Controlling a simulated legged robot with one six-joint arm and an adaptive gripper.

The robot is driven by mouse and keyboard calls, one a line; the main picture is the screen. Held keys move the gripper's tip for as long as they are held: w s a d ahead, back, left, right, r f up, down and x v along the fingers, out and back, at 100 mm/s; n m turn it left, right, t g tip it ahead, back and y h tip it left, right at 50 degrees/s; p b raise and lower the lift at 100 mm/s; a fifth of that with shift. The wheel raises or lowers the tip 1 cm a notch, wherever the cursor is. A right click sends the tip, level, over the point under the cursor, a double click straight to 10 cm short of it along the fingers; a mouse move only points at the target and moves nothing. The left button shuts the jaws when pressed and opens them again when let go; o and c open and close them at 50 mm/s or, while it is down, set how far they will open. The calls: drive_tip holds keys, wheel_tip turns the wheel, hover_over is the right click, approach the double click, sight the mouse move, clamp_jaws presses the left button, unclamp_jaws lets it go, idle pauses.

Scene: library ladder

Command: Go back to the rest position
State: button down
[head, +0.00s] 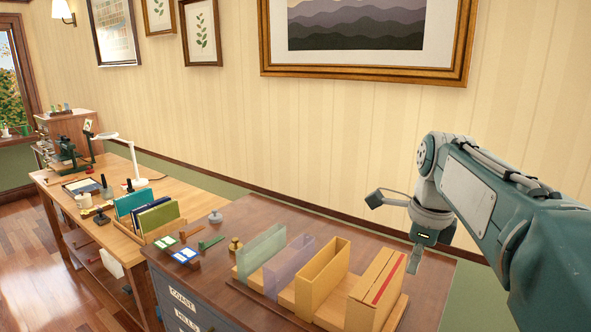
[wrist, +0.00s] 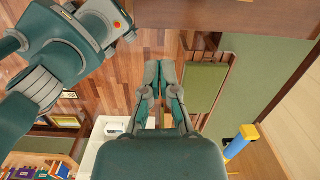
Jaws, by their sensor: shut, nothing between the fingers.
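My gripper (wrist: 158,72) shows in the wrist view with its two slim fingers side by side and their tips together. It is shut and empty, in the air above the wooden floor (wrist: 110,65). In the head view my arm comes in from the right, folded at the joint, with its end hanging above the right end of the dark cabinet top (head: 255,215).
A lighter desk (head: 105,215) with folders and a white lamp (head: 130,150) stands left. Floor is clear at far left.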

drive_tip(key=s+a+f+n+t, duration=0.2)
drive_tip(key=s+f+n, duration=0.3)
drive_tip(key=s+n, duration=0.4)
drive_tip(key=s+a+f+n+t, duration=0.3)
drive_tip(key=s+n, duration=0.6)
drive_tip(key=n, duration=0.6)
wheel_tip(320, 180, down, 2)
drive_tip(key=shift+f+h, duration=0.1)
drive_tip(key=shift+h, duration=0.3)
